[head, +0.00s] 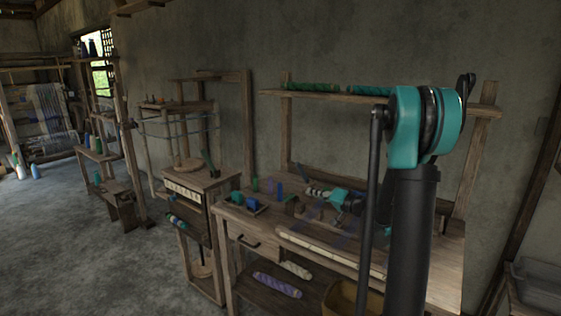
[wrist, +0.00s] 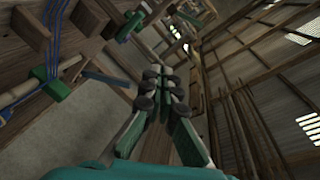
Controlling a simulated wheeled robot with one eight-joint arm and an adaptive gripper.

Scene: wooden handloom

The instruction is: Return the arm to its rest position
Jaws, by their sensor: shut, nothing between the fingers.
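My arm stands at the right in the head view, its dark link upright and a teal joint at its top, in front of the wooden workbench (head: 448,268). My gripper (wrist: 163,76) shows in the middle of the wrist view, its green-and-grey fingers together with nothing between them. Part of the bench is hidden behind my arm. A teal and dark part shows low over the bench in the head view; I cannot tell for sure whether it is my gripper.
A wooden shelf (head: 318,94) with green and teal rolls (head: 313,87) runs behind my arm. Blue blocks (head: 254,206) sit on the bench's left part. A purple roll (head: 277,285) lies on the lower shelf. A smaller stand (head: 200,180) is to the left. Open floor (head: 70,250) lies at the far left.

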